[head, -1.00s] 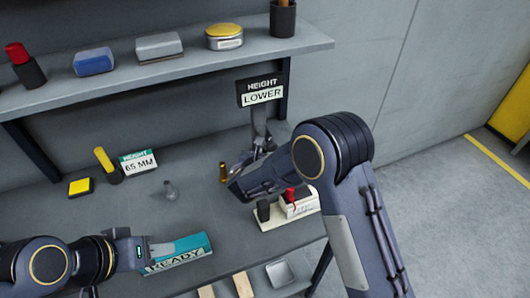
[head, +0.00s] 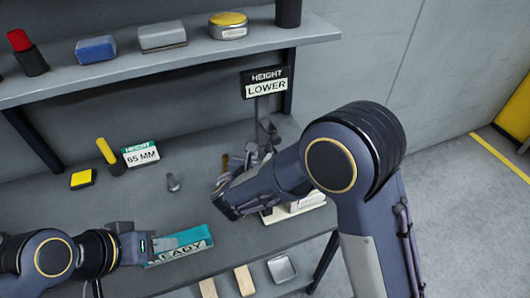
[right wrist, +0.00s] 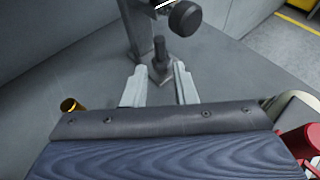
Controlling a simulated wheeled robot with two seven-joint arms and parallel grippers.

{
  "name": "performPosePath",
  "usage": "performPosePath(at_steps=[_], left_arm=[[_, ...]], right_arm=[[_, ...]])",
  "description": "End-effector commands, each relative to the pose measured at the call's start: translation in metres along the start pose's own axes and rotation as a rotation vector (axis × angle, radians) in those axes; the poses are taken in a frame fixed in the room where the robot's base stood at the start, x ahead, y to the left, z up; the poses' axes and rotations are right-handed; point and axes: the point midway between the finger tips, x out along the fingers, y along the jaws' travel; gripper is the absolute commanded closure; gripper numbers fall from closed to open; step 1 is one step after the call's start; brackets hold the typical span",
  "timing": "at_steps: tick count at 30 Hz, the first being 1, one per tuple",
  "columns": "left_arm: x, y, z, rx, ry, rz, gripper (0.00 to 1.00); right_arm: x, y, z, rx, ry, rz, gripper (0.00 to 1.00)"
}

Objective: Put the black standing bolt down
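The black bolt (right wrist: 160,52) stands upright on the grey table in the right wrist view, on a wider foot. My right gripper (right wrist: 160,83) is open, its two pale fingers on either side of the bolt's foot, with visible gaps. In the head view this gripper (head: 246,160) is at the foot of the height gauge (head: 265,88), marked LOWER; I cannot make out the bolt clearly there. My left gripper (head: 148,248) is at the left end of the teal READY tray (head: 192,235); its finger opening is unclear.
The gauge post and a black knob (right wrist: 185,18) stand close behind the bolt. A brass-topped piece (right wrist: 70,105) is left of my right gripper. A white block (head: 305,203) is partly behind my right arm. A 65 MM sign (head: 141,154) and yellow block (head: 83,179) stand left.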

Motion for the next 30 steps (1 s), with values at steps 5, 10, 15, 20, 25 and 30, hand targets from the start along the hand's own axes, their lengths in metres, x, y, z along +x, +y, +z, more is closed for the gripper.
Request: performPosePath(at_steps=[5,10,15,20,25,30], left_arm=[[0.003,-0.001,0.001,0.0,0.0,0.0,0.62],[0.003,-0.001,0.001,0.0,0.0,0.0,0.62],[0.003,-0.001,0.001,0.0,0.0,0.0,0.62],[0.003,-0.001,0.001,0.0,0.0,0.0,0.62],[0.003,-0.001,0.001,0.0,0.0,0.0,0.62],[0.003,-0.001,0.001,0.0,0.0,0.0,0.62]], right_arm=[[-0.02,0.0,0.0,0.0,-0.001,0.001,0.75],[-0.025,0.0,0.0,0.0,0.0,-0.001,0.75],[-0.024,-0.005,0.003,0.017,0.006,-0.012,0.75],[-0.019,-0.056,0.019,0.209,0.083,-0.131,0.75],[-0.031,-0.161,0.031,0.652,0.234,-0.386,0.75],[-0.077,-0.257,0.018,1.23,0.381,-0.679,0.75]])
